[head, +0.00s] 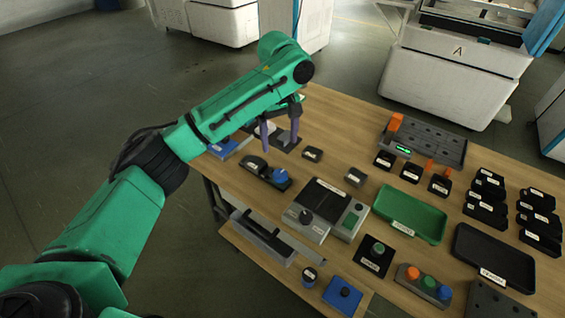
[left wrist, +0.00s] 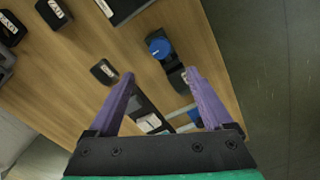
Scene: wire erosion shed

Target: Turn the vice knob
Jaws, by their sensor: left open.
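A blue knob (head: 279,176) sits at the right end of a low black fixture (head: 256,165), which looks like the vice, near the table's left edge. In the left wrist view the blue knob (left wrist: 158,46) shows beyond the fingertips, with the fixture's black body beside it. My left gripper (head: 280,147) has two purple fingers spread apart and pointing down. It is empty and appears above the table just behind the fixture. In the left wrist view the fingers (left wrist: 160,73) stand apart with the fixture seen between and past their tips. My right gripper is not in view.
A green tray (head: 410,214), a black tray (head: 495,259) and button boxes (head: 422,284) lie farther right. A blue block with a knob (head: 344,294) is at the front. Bare wood separates them.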

